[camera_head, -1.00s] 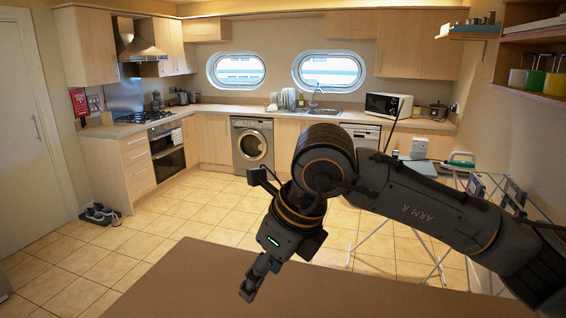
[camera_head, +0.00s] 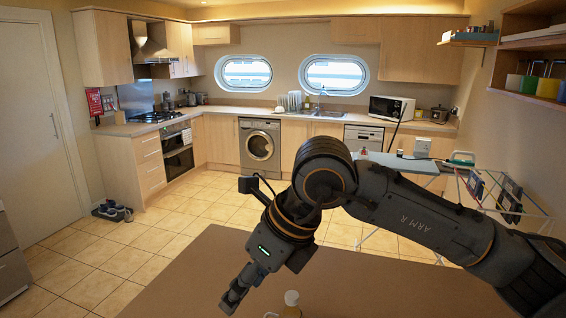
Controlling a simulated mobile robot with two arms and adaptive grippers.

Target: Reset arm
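My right arm, marked "ARM R", comes in from the right and bends down over the brown table (camera_head: 190,285). Its gripper (camera_head: 229,303) points down and to the left, above the table near the bottom of the view. The fingers are seen side-on and small, so I cannot tell whether they are apart. Nothing shows clearly between them. My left arm and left gripper are not in view.
A small pale bottle-like thing (camera_head: 291,302) stands on the table at the bottom edge, right of the gripper. Behind the table are a drying rack (camera_head: 475,195) and open tiled floor. Shoes (camera_head: 112,211) lie by the cabinets.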

